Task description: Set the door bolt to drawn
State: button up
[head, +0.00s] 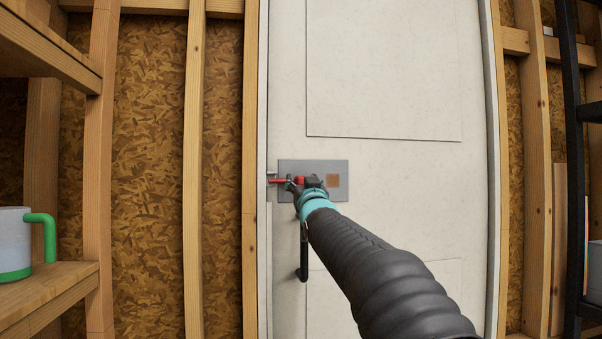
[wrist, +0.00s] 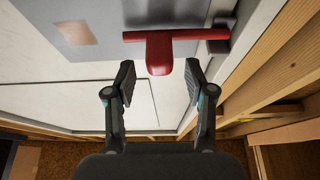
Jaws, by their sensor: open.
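The door bolt is a red rod (wrist: 200,34) with a red knob (wrist: 159,55), on a grey plate (head: 341,168) at the left edge of a white door (head: 385,70). In the head view, the red bolt (head: 279,181) reaches left to a small catch at the door's edge. My gripper (wrist: 158,82) is open in the wrist view, with one finger on each side of the knob's lower end and gaps visible. I cannot tell how deep the knob sits between them. In the head view, my gripper partly hides the bolt and plate.
A brown-orange square (head: 333,181) marks the plate's right part. A dark door handle (head: 304,255) hangs below the plate. A wooden shelf (head: 50,290) with a white and green mug (head: 14,240) stands at left; a black rack (head: 573,120) stands at right.

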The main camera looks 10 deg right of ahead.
aim_at(302, 179)
jog(key=shift+p+x, duration=0.4)
jog(key=shift+x, duration=1.15)
grip_shut()
